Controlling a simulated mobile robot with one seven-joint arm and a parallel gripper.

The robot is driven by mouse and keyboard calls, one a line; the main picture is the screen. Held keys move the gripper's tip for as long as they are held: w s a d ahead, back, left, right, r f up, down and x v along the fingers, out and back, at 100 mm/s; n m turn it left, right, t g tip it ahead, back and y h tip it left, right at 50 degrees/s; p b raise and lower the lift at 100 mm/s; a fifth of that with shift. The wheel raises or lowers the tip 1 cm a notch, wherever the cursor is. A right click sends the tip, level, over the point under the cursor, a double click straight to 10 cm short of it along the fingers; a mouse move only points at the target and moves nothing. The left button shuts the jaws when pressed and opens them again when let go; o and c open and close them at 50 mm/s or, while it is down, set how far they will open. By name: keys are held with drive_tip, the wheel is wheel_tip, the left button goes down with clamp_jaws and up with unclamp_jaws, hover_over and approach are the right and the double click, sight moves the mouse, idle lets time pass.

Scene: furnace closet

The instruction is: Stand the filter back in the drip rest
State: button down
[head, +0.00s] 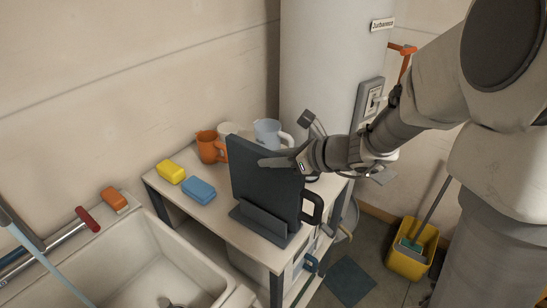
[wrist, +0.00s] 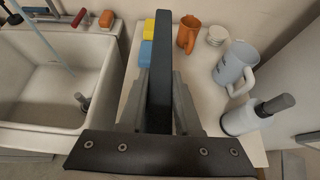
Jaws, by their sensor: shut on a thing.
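The filter (head: 262,178) is a dark flat panel, upright on the white bench in the head view. Its lower edge goes down behind the front lip of the dark grey drip rest (head: 264,222); whether it touches the bottom is hidden. My gripper (head: 280,160) is shut on the filter near its upper right part. In the wrist view the filter (wrist: 160,75) shows edge-on between the two grey fingers (wrist: 160,108). The drip rest cannot be made out there.
A yellow sponge (head: 171,171) and a blue sponge (head: 199,189) lie left of the filter. An orange mug (head: 211,146), white cups (wrist: 217,35), a pale blue jug (head: 267,133) and a white bottle (wrist: 242,120) stand nearby. A sink (head: 160,270) is at left.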

drive_tip(key=shift+f+b, duration=1.1)
drive_tip(key=shift+f, duration=0.2)
unclamp_jaws()
drive_tip(key=shift+d+r, duration=0.1)
drive_tip(key=shift+r, duration=0.05)
drive_tip(key=p+v, duration=0.8)
drive_tip(key=v, duration=0.9)
drive_tip(key=shift+p, duration=0.4)
idle(0.5)
